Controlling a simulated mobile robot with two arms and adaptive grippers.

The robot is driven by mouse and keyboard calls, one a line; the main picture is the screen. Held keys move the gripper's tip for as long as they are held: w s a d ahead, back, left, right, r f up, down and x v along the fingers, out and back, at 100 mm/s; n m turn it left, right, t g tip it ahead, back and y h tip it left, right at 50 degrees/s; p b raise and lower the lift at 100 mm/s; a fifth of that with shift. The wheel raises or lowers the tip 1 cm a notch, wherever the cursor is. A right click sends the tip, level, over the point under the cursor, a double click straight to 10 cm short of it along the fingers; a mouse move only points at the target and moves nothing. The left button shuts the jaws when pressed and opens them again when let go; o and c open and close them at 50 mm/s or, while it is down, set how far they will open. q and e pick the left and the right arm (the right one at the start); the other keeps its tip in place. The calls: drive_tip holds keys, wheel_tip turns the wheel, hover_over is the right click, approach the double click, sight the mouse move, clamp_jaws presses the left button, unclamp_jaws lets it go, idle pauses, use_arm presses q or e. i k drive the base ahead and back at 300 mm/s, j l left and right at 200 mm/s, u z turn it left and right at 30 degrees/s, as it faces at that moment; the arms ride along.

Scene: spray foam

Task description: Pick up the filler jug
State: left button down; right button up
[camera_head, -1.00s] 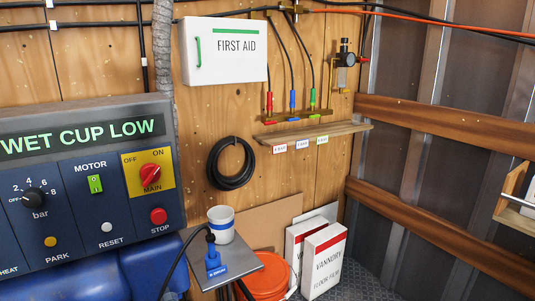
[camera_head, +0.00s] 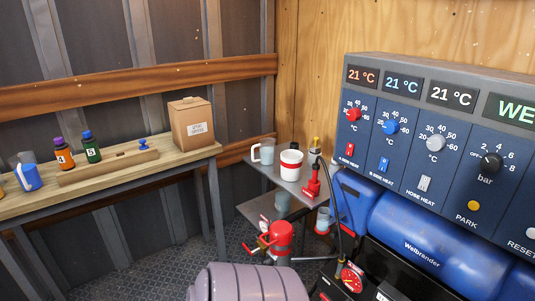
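A pale grey jug with a side handle (camera_head: 264,151) stands upright on the small grey metal table in the corner. Neither of my grippers is in view.
A workbench (camera_head: 124,167) on the left holds a cardboard box (camera_head: 191,124), small bottles and a wooden block. A red pump (camera_head: 281,240) stands below the small table. The control panel (camera_head: 420,150) and blue tank (camera_head: 410,232) fill the right. A ribbed mauve form (camera_head: 250,284) is in the foreground.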

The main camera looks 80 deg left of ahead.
sight(266, 145)
drive_tip(key=u, duration=2.6)
drive_tip(key=i+j+z, duration=0.15)
drive_tip(key=i+j, duration=0.45)
